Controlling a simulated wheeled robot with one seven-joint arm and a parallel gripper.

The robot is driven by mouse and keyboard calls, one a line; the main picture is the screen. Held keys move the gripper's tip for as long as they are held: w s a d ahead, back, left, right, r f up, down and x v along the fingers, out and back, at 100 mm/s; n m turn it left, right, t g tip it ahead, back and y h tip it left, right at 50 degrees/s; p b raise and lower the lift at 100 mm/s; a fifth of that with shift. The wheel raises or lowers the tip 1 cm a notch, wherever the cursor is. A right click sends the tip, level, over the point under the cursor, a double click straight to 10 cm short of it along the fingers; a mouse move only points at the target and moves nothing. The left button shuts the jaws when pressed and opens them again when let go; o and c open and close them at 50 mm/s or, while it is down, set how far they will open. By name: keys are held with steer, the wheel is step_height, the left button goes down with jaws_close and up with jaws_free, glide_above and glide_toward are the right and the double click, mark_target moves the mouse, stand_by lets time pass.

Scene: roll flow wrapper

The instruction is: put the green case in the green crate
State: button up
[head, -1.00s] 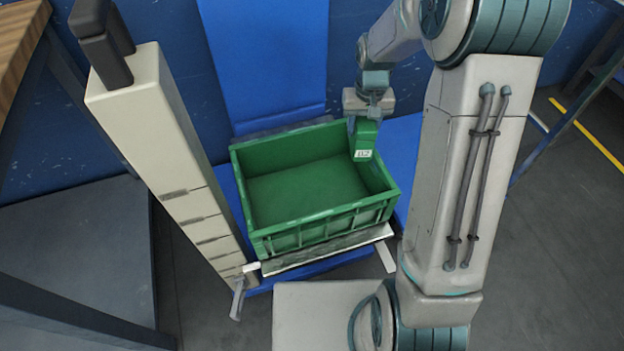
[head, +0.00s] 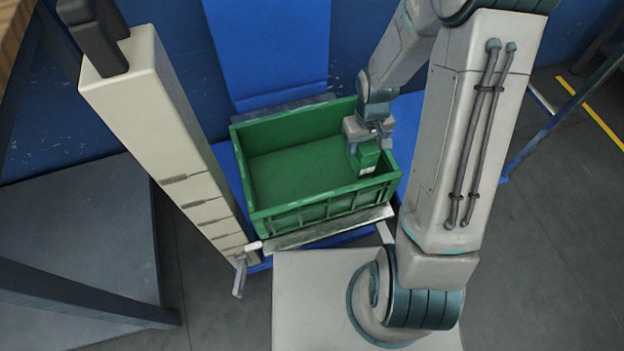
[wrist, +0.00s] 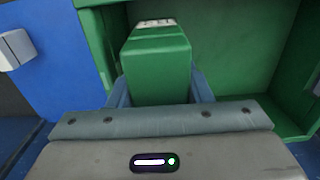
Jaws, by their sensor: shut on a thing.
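The green case (head: 368,158) is a small green block with a white label. My gripper (head: 362,143) is shut on it at the right side of the green crate (head: 322,205), inside its rim. In the wrist view the case (wrist: 157,65) stands out between the two fingers of my gripper (wrist: 160,92), its labelled end away from the palm. The crate (wrist: 292,122) shows behind and to the right of it. Whether the case touches the crate floor cannot be told. The rest of the crate floor is bare.
The crate sits on a pale platform (head: 330,228) over a blue base. A tall beige column (head: 150,120) with a dark top stands close to its left. A blue panel (head: 268,50) rises behind. A dark table frame (head: 80,300) is at far left.

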steer(key=a+f+b, duration=0.2)
steer(key=a+f, duration=0.1)
steer(key=s+a+f+b, duration=0.1)
steer(key=a+f+b, duration=0.1)
steer(key=a+f, duration=0.2)
steer(key=s+a+f+b, duration=0.1)
steer(key=a+f+b, duration=0.2)
steer(key=a+f, duration=0.1)
steer(key=shift+a+f, duration=0.25)
steer(key=shift+r, duration=0.1)
steer(key=o, duration=1.1)
